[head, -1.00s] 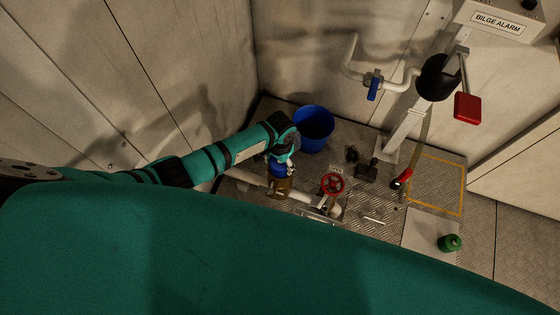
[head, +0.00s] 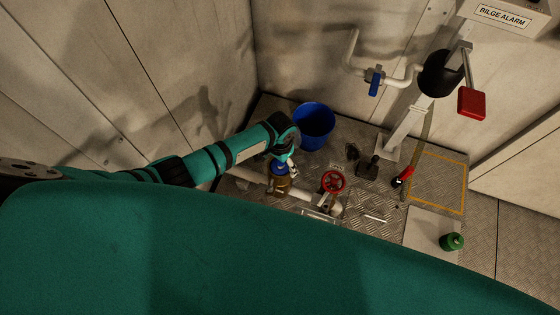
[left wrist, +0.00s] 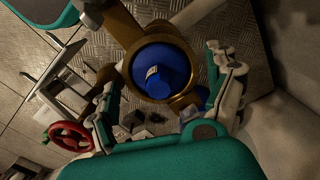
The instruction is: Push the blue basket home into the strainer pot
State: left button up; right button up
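The strainer pot (head: 280,187) is a brown-amber cylinder standing upright on the floor pipework. The blue basket (head: 279,168) sits at its top. My left gripper (head: 290,163) is just above and beside the pot. In the left wrist view the left gripper's fingers (left wrist: 160,70) are spread wide to either side of the rim, with nothing held. My right gripper is not in view.
A blue bucket (head: 314,126) stands behind the pot. A red handwheel valve (head: 333,182) is close on its right. Further right are a red-handled tool (head: 403,176), a green object (head: 451,242) and a yellow-outlined floor area (head: 437,183). Walls close in behind and left.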

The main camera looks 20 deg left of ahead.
pick_arm(q)
jog(key=shift+r, duration=0.1)
notch_tip(320, 180, up, 12)
dwell(0.6)
dwell(0.6)
